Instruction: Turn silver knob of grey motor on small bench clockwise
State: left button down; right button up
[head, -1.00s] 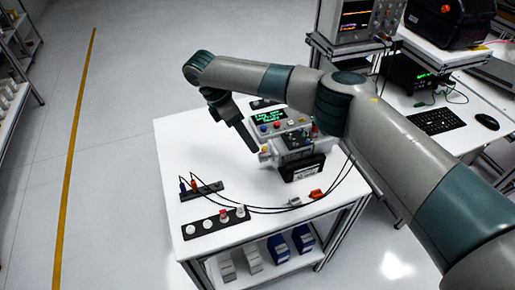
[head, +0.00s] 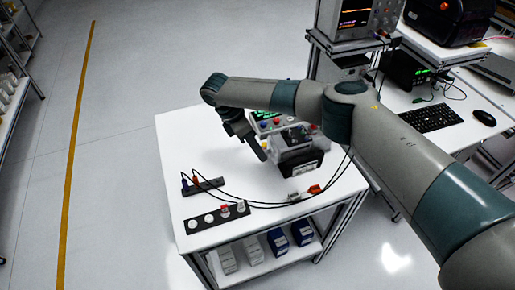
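The small white bench (head: 180,150) stands in the middle of the head view. A grey device with a dark base (head: 298,163) sits toward its back right; its green display (head: 265,115) is partly covered by my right arm. I take this device to be the grey motor. My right gripper (head: 259,154) points down at the device's left side, close to it; I cannot tell whether they touch. Its fingers overlap in this view, so their opening is unclear. The silver knob cannot be made out, being small or hidden near the fingers. My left gripper is not in view.
Two dark strips, one with plugs (head: 203,187) and one with round pieces (head: 217,217), lie at the bench's front left. Black cables run from the plugs to the right, near an orange connector (head: 314,189). A desk with a keyboard (head: 431,117) stands at right.

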jog(key=shift+c, duration=0.7)
jog(key=t+y+p, duration=0.1)
jog(key=t+p, duration=0.2)
jog(key=s+m+t+p, duration=0.1)
jog(key=t+p, duration=0.2)
jog(key=shift+s+d+y+p, duration=0.1)
jog(key=shift+d+y+p, duration=0.1)
jog(key=shift+y+p, duration=0.2)
jog(key=shift+t, duration=0.3)
jog(key=o, duration=1.1)
jog(key=shift+c, duration=0.2)
